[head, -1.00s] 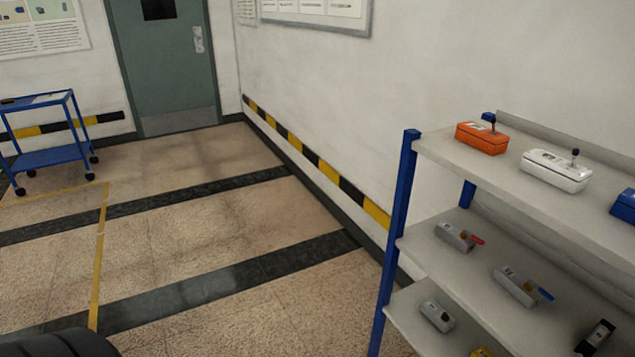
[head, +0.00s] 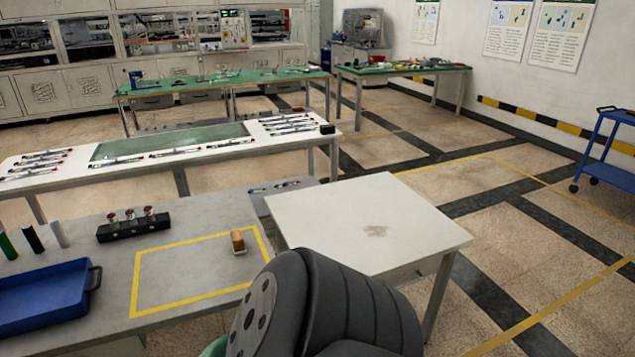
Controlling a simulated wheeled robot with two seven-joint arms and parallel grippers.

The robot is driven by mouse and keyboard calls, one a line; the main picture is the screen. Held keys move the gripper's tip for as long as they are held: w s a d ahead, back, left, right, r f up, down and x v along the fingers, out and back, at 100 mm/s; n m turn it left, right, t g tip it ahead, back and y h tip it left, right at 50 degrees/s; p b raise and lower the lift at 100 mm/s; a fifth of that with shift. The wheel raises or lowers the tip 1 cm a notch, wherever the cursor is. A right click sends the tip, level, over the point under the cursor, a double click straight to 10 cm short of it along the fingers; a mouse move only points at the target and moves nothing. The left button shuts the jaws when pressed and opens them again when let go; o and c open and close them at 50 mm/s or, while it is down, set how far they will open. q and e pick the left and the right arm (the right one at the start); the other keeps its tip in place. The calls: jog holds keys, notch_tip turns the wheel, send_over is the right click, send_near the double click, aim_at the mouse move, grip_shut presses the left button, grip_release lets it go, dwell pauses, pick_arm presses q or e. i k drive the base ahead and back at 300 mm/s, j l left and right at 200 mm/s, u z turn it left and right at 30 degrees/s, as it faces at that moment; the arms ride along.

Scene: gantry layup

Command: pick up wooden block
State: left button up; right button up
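A small wooden block (head: 238,241) stands on the grey table (head: 190,216) in the head view, inside the right part of a yellow taped outline. It is brown with a paler part at its base. Part of my own arm fills the bottom middle of the view, to the right of the block and apart from it in the picture. Neither of my grippers shows.
A blue tray (head: 45,299) and a black holder with red-topped pieces (head: 134,225) are on the same table, left of the block. Dark, green and white cylinders stand behind the tray. A white table (head: 365,215) adjoins at right. Open floor lies farther right.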

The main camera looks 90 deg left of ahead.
aim_at(237, 241)
jog(key=u, duration=3.3)
